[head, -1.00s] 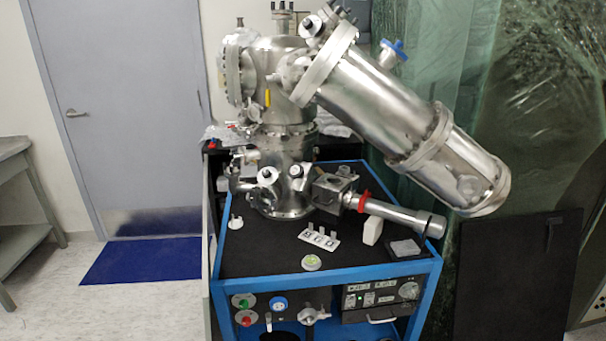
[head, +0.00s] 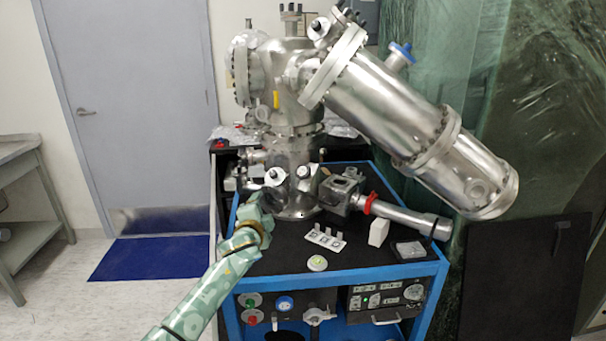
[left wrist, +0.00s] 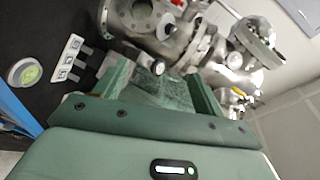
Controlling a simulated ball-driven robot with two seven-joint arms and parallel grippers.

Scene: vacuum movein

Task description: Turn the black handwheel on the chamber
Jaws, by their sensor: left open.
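The steel chamber (head: 296,165) stands on the black top of a blue-framed cart. No large black wheel stands out. A small dark knob with a pale round face (head: 274,175) sits low on the chamber's front. In the left wrist view a black knob with a silver end (left wrist: 158,67) shows between the fingertips, and I cannot tell for sure that it is the handwheel. My left gripper (head: 262,203) is at the chamber's lower left front, close to that knob. Its green fingers (left wrist: 160,85) are open with nothing held. My right gripper is not in view.
A white plate with several small blocks (head: 325,238), a round level (head: 317,263) and a white block (head: 378,232) are on the cart top. A steel tube with a red ring (head: 405,215) extends right. The large slanted cylinder (head: 390,110) overhangs the right side.

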